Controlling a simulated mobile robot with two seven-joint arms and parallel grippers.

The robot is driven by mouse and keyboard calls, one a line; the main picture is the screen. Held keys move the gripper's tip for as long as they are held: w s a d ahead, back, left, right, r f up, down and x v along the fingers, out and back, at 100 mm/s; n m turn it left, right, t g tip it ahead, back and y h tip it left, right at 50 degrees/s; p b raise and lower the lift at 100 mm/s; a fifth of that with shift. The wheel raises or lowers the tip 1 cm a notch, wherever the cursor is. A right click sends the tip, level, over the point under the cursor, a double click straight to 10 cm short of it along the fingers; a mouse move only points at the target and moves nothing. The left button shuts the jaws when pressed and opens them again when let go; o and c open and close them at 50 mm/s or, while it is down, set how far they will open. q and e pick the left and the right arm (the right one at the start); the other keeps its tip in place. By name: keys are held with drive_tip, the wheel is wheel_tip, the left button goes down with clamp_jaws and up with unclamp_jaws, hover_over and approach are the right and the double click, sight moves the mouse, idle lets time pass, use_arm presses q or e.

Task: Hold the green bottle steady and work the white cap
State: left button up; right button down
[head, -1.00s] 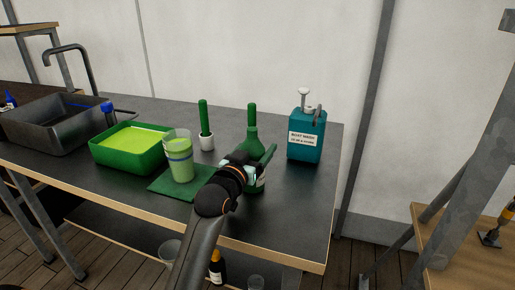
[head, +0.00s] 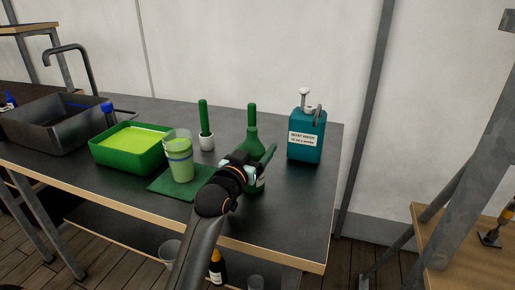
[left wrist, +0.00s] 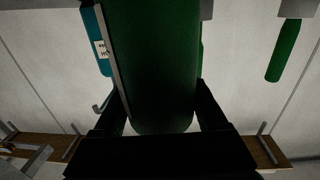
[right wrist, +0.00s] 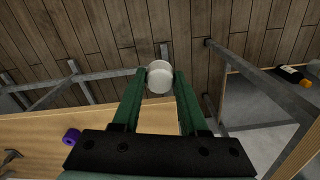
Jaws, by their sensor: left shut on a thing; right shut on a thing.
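The green bottle (head: 252,136) stands upright near the front right of the dark table. No white shows on top of its neck in the head view. My left gripper (head: 254,170) is shut around the bottle's body from the front. In the left wrist view the bottle (left wrist: 155,70) fills the space between the dark fingers. My right gripper (right wrist: 160,84) is outside the head view. In the right wrist view its green fingertips are shut on the white cap (right wrist: 160,76), apart from the bottle, with floor and a wooden top below.
Left of the bottle are a cup of green liquid (head: 179,165) on a green mat (head: 165,184), a green tub (head: 104,157) and a green-handled brush (head: 204,116) in a white holder. A teal boat-wash jug (head: 306,151) stands to the right. The table's right front corner is clear.

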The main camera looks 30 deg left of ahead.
use_arm(q)
clamp_jaws()
drive_tip(key=shift+f, duration=0.15)
use_arm(e)
drive_tip(key=shift+r, duration=0.2)
use_arm(q)
drive_tip(key=shift+f, duration=0.25)
idle(0.5)
drive_tip(key=o, duration=1.1)
unclamp_jaws()
drive_tip(key=shift+o, duration=1.3)
drive_tip(key=shift+r, duration=0.15)
